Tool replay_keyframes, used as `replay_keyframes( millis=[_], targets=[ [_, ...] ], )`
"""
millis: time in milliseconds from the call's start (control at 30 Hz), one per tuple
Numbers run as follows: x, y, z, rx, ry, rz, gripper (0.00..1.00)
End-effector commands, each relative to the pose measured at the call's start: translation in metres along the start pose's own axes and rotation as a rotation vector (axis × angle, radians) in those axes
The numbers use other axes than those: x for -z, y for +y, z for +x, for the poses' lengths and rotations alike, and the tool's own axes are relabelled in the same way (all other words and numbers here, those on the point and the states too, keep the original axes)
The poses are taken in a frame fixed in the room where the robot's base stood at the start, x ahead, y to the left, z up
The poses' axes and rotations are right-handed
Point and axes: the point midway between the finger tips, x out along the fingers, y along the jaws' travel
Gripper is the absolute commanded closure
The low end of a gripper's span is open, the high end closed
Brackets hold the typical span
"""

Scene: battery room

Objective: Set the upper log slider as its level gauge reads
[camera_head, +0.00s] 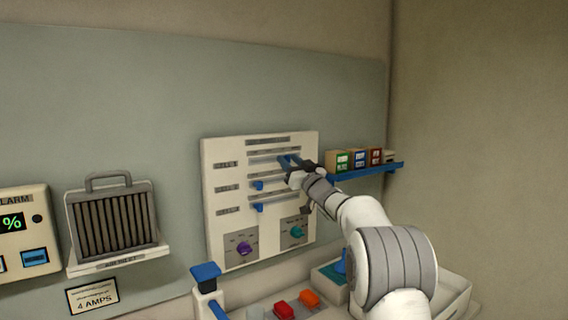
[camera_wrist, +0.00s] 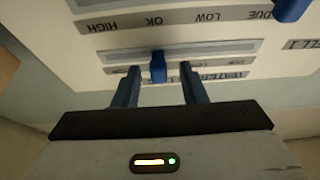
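The cream log panel (camera_head: 230,168) hangs on the wall with several slider rows. My gripper (camera_head: 290,161) is at the upper row, and its blue fingers hide that row's knob in the head view. In the wrist view the panel is upside down. There, a blue slider knob (camera_wrist: 158,66) stands between the two open fingers of my gripper (camera_wrist: 160,86), with a gap on each side. A scale strip (camera_wrist: 165,22) beside it reads HIGH, OK, LOW and DUE. The middle knob (camera_head: 258,186) and lower knob (camera_head: 259,207) sit toward the left of their slots. I cannot make out a level gauge reading.
A purple dial (camera_head: 244,248) and a teal dial (camera_head: 297,231) are low on the panel. A blue shelf (camera_head: 370,171) with small boxes is close right of my gripper. A tray with red (camera_head: 284,310) and orange (camera_head: 309,298) pieces is below. An air inlet grille (camera_head: 112,222) is left.

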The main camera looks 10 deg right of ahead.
Motion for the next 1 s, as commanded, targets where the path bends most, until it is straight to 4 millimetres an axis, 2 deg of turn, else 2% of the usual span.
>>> replay_keyframes(
  millis=[300,500,1000],
  targets=[
    [-0.002,0.001,-0.050,-0.003,-0.001,-0.001,0.62],
    [-0.001,0.000,-0.074,-0.001,0.000,-0.001,0.62],
    [0.002,-0.002,-0.079,-0.015,-0.009,-0.002,0.62]
  ],
)
